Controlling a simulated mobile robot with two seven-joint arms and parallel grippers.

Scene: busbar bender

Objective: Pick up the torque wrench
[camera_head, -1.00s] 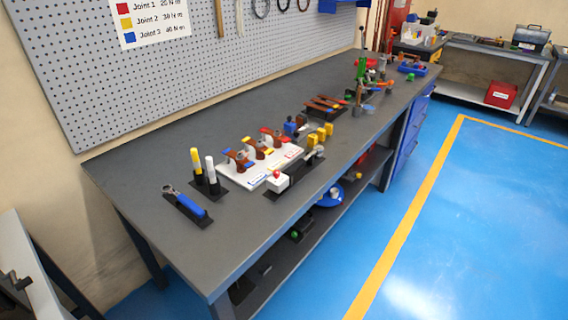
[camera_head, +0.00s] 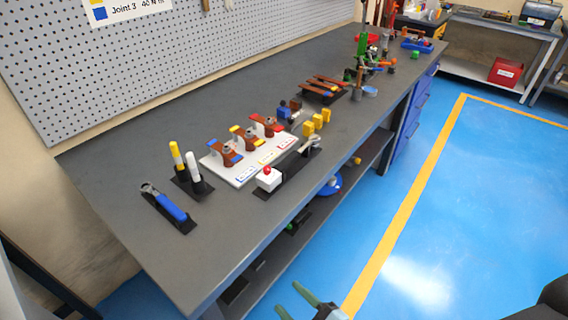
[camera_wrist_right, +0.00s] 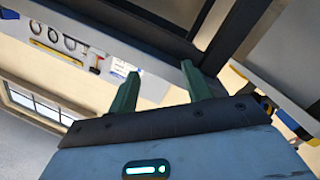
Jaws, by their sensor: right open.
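The torque wrench (camera_head: 165,205) has a blue handle and a dark grey head. It lies on a black holder at the near left end of the grey workbench (camera_head: 125,170). My right gripper (camera_head: 298,296) shows at the bottom edge of the head view, in front of the bench and well below and to the right of the wrench. Its two green fingers are apart and empty, and they also show in the right wrist view (camera_wrist_right: 158,88). The wrench is not recognisable in the wrist view. My left gripper is not in view.
Yellow and white markers (camera_head: 193,170) stand just right of the wrench. A white board (camera_head: 240,175) with copper joints and a white box with a red button (camera_head: 268,179) lie further right. The bench front edge and lower shelf lie between my right gripper and the tabletop.

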